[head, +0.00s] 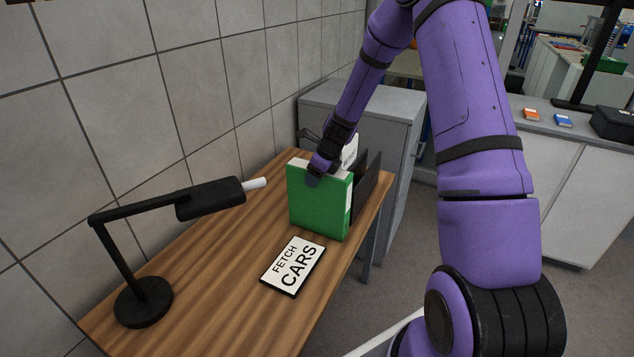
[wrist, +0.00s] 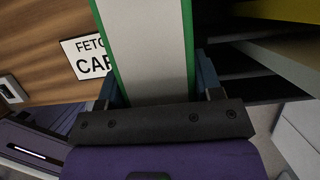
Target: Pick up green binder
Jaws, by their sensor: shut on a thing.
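The green binder (head: 318,205) stands upright on the wooden table in the head view, with a white label on its narrow side. My gripper (head: 314,178) reaches down onto its top edge from above. In the wrist view the binder (wrist: 152,50) runs between the two fingers of my gripper (wrist: 158,88), its green covers on either side of a pale inner face. The fingers are shut on it. Whether the binder's bottom touches the table is hard to tell.
A black-framed sign reading FETCH CARS (head: 293,265) lies in front of the binder. A black desk lamp (head: 145,300) stands at left. Dark dividers (head: 368,185) are right behind the binder. A grey cabinet (head: 385,115) stands behind the table (head: 225,270); a tiled wall is at left.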

